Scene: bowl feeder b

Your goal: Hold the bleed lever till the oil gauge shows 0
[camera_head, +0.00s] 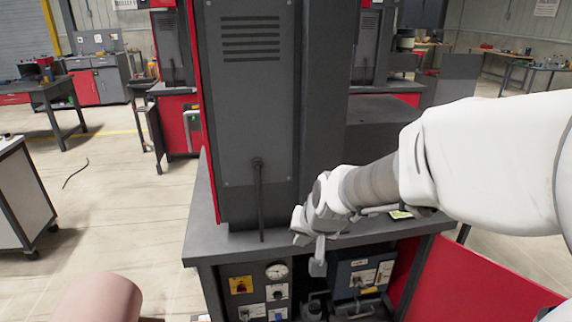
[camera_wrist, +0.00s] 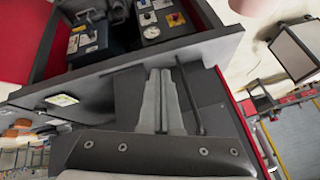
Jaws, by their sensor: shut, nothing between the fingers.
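A round white gauge (camera_head: 277,271) sits on the panel under the bench top; its reading is too small to make out. It also shows in the wrist view (camera_wrist: 152,32), upside down. I cannot tell which part is the bleed lever. My gripper (camera_head: 318,268) is shut and empty, in front of the bench's front edge and to the right of the gauge in the head view. In the wrist view its fingers (camera_wrist: 163,75) lie together, pointing toward the bench edge, and touch nothing that I can see.
The grey bench top (camera_head: 215,240) carries a tall dark machine (camera_head: 252,120) with a hanging black cable (camera_head: 261,205). Below are a red-and-yellow switch (camera_head: 240,285) and a blue-grey box (camera_head: 345,275). A red panel (camera_head: 480,285) stands at right. The floor at left is mostly open.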

